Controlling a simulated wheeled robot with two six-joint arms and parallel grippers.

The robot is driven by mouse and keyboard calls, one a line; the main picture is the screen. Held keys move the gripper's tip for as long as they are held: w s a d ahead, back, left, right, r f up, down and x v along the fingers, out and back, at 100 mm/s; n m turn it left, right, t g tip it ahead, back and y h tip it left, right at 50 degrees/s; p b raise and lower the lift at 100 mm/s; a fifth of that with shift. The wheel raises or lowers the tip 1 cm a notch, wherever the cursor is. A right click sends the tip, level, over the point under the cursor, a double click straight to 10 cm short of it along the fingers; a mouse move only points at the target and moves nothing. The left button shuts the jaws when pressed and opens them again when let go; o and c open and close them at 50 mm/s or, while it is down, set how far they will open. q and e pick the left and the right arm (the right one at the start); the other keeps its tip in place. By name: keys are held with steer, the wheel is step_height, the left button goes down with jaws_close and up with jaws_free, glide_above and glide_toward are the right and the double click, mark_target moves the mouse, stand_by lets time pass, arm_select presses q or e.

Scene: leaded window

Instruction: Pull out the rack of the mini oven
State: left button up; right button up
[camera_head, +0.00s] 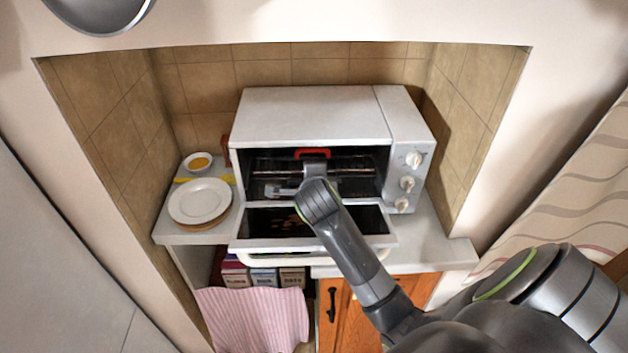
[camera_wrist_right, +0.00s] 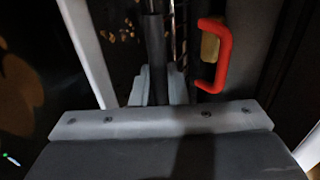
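The white mini oven (camera_head: 310,115) stands in a tiled alcove with its door (camera_head: 258,247) folded down. The metal rack (camera_head: 355,172) shows as thin bars inside the dark cavity. My right arm reaches over the door, and my right gripper (camera_head: 283,189) is in the oven opening at the rack's front. In the right wrist view, the fingers (camera_wrist_right: 158,88) stand either side of a dark bar; I cannot tell whether they press on it. A red U-shaped handle (camera_head: 312,152) is just behind the gripper and also shows in the wrist view (camera_wrist_right: 224,55). My left gripper is out of view.
A white plate (camera_head: 200,201) and a small bowl (camera_head: 199,162) are on the counter left of the oven. Boxes (camera_head: 263,276) and a pink striped towel (camera_head: 255,318) are below. An orange wooden cabinet door (camera_head: 345,310) is under the oven. Alcove walls close in both sides.

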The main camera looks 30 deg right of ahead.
steer(key=shift+s, duration=0.1)
jaws_close()
steer(key=shift+s+a+f+p, duration=0.1)
steer(key=shift+s+a+p, duration=0.15)
steer(key=shift+s+a, duration=0.3)
steer(key=shift+s+a+p, duration=0.2)
steer(key=shift+s+a, duration=0.1)
steer(key=shift+s, duration=0.45)
steer(key=shift+s+a, duration=0.35)
steer(key=shift+s, duration=0.25)
steer(key=shift+s+a, duration=0.35)
steer(key=shift+s, duration=0.35)
steer(key=shift+s+a+p, duration=0.3)
steer(key=shift+s+a, duration=0.3)
steer(key=shift+s, duration=0.3)
steer(key=shift+s+a, duration=0.4)
steer(key=shift+s, duration=0.2)
steer(key=shift+s+a, duration=0.35)
steer(key=shift+s, duration=0.3)
